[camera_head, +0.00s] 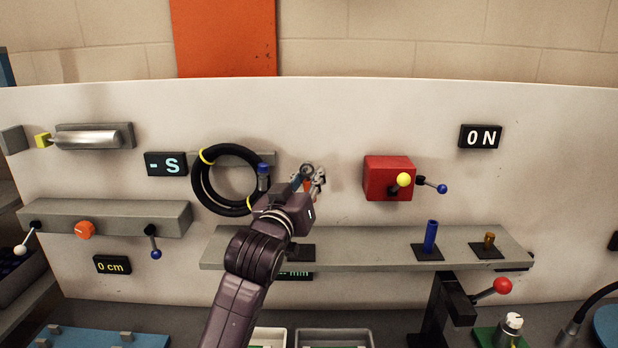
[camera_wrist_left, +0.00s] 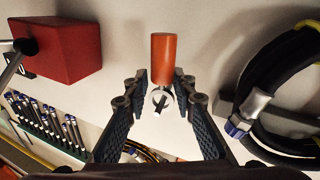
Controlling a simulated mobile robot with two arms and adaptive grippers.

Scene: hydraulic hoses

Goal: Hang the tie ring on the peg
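My left gripper (camera_head: 312,180) is at the grey-white panel, between the hose coil and the red box. In the left wrist view its two fingers (camera_wrist_left: 162,82) stand apart on either side of an orange cylinder (camera_wrist_left: 163,56). A narrow gap shows on the left; contact on the right is unclear. A small metal ring (camera_wrist_left: 161,97) sits at the cylinder's end. A pale peg tip (camera_wrist_left: 160,107) with a dark crosspiece shows at the ring and seems to pass through it. In the head view the gripper mostly hides these. My right gripper is out of view.
A black hose coil (camera_head: 206,190) with yellow bands hangs left of the gripper. A red box (camera_head: 388,179) with levers is to the right. Below runs a grey shelf (camera_head: 370,246) with a blue upright tube (camera_head: 430,236) and a brass fitting (camera_head: 489,241).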

